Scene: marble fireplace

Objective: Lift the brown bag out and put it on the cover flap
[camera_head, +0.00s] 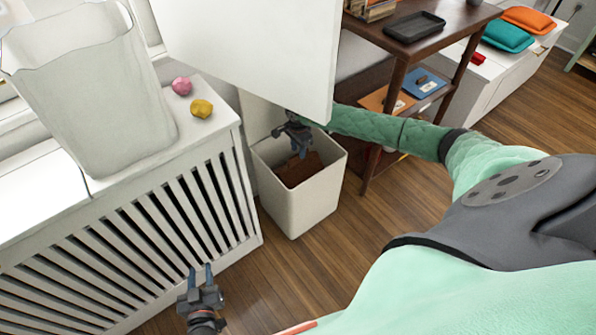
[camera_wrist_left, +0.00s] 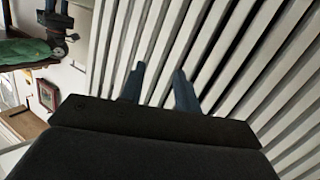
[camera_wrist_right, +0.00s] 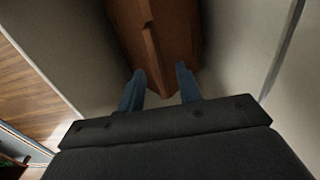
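The brown bag (camera_head: 300,170) sits low inside a white open bin (camera_head: 306,207). In the right wrist view the bag (camera_wrist_right: 175,40) lies ahead of the fingers, with a narrow raised fold on it. My right gripper (camera_head: 301,151) reaches into the bin's mouth, above the bag.
The radiator cover (camera_head: 150,240) stands left of the bin. On its top are a pale, translucent container (camera_head: 95,100), a pink lump (camera_head: 181,86) and a yellow lump (camera_head: 201,108). A dark wooden table (camera_head: 460,32) with a black tray (camera_head: 414,27) stands right. Wooden floor is clear in front.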

